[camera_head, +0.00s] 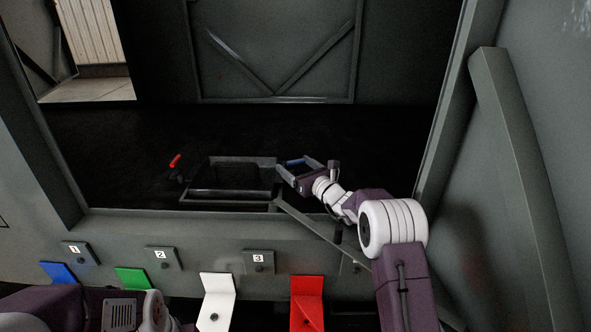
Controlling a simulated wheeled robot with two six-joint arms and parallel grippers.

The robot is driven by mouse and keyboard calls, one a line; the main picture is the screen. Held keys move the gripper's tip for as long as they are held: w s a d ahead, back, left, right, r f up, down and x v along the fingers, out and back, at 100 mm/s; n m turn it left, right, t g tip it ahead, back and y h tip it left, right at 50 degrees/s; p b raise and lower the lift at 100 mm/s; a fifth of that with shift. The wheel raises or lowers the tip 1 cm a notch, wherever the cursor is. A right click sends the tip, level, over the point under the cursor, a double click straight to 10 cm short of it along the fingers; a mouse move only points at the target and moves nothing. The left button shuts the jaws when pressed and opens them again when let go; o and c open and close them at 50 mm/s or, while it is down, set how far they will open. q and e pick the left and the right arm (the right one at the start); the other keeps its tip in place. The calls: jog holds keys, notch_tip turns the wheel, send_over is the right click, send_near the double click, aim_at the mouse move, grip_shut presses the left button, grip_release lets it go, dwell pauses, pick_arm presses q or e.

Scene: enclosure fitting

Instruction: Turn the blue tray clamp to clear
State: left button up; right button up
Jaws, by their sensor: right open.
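The blue tray clamp (295,162) shows as a small blue bar at the right side of a dark tray (232,196) inside the enclosure. My right gripper (294,167) reaches in from the right. Its fingers are apart, with the blue bar showing between them near the tips. I cannot tell whether either finger touches the bar. The clamp's lower part is hidden or too dark to see. My left gripper is out of view; only part of my left arm shows at the bottom left.
A red clamp handle (175,161) stands left of the tray. The enclosure's front sill (130,224) runs below the opening, with number plates on the panel. Blue (58,273), green (136,279), white (217,297) and red (308,300) brackets stand in front. A slanted panel stands at right.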

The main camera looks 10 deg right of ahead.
jog(key=shift+w, duration=0.15)
jog(key=c, duration=1.2)
jog(key=n+y+p, duration=0.1)
jog(key=p, duration=0.1)
jog(key=n+g+y+p, duration=0.1)
jog(key=shift+r+g+y+p, duration=0.3)
jog(key=shift+r+y+p, duration=0.05)
jog(key=shift+y, duration=0.05)
jog(key=shift+f+n+g+y+p, duration=0.2)
jog(key=shift+n+g+y+p, duration=0.2)
jog(key=shift+n+y, duration=0.15)
jog(key=shift+a+f, duration=0.1)
jog(key=shift+f, duration=0.05)
